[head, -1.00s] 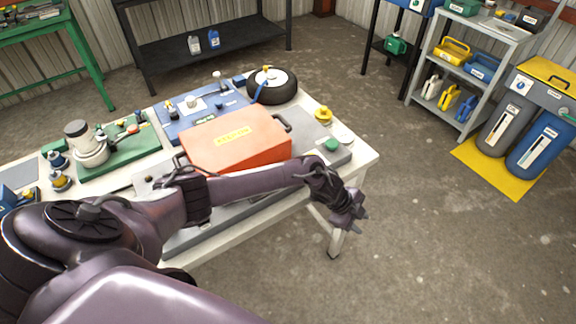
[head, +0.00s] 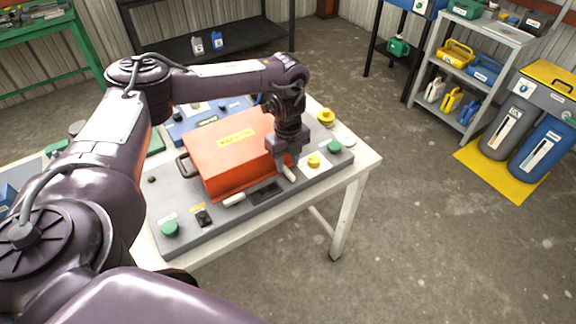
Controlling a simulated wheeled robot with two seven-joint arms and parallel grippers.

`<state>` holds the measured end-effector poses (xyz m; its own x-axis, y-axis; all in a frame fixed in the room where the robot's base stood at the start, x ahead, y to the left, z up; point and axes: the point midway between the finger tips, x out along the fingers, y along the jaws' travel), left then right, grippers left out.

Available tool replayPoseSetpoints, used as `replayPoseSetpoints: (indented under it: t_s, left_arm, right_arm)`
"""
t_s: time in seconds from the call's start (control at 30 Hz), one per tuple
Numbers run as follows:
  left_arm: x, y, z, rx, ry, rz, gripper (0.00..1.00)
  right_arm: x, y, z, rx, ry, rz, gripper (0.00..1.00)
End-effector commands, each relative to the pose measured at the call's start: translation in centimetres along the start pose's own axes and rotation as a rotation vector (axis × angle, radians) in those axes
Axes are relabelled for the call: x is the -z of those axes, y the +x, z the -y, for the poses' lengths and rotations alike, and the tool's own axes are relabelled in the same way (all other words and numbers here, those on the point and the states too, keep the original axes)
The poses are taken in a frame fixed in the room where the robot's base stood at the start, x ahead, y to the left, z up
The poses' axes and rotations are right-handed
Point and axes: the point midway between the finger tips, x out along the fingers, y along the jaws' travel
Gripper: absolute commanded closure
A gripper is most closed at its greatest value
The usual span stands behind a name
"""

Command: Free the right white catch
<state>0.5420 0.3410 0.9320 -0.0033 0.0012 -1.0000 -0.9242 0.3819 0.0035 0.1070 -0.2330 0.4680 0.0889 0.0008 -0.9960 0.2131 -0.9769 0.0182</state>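The orange-red case (head: 228,158) with a yellow label sits closed on a grey base board (head: 190,220) on the white table. The right white catch (head: 290,174) shows at the case's front right corner, partly hidden by my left gripper. The left white catch (head: 234,200) lies along the case's front lower edge. My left gripper (head: 283,158) points down right at the right catch, over the case's right front corner. Its fingers are dark and blend together, so I cannot tell whether they are open or touching the catch. My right gripper is out of view.
Green knobs (head: 170,228) and a yellow knob (head: 314,161) stand on the board near the catches. A black handle (head: 183,165) is on the case's left side. A grey shelf (head: 470,70) stands at the right.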

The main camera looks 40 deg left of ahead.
Motion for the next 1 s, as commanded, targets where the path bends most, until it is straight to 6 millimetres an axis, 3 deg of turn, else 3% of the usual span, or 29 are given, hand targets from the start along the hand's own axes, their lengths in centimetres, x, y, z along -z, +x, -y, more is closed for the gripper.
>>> replayPoseSetpoints:
  t_s: [0.23,0.53,0.83,1.0]
  left_arm:
    - [0.0,2.7,0.0,0.000,0.000,-0.001,0.65]
    - [0.1,3.2,0.1,0.002,0.001,0.000,0.65]
    - [0.0,3.2,0.1,0.002,0.000,0.000,1.00]
    - [0.0,3.1,0.1,0.002,-0.002,0.000,1.00]
  right_arm:
    - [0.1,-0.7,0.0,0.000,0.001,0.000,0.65]
    - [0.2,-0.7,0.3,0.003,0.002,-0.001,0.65]
    - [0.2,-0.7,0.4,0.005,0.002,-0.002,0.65]
    - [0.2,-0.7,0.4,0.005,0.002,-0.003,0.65]
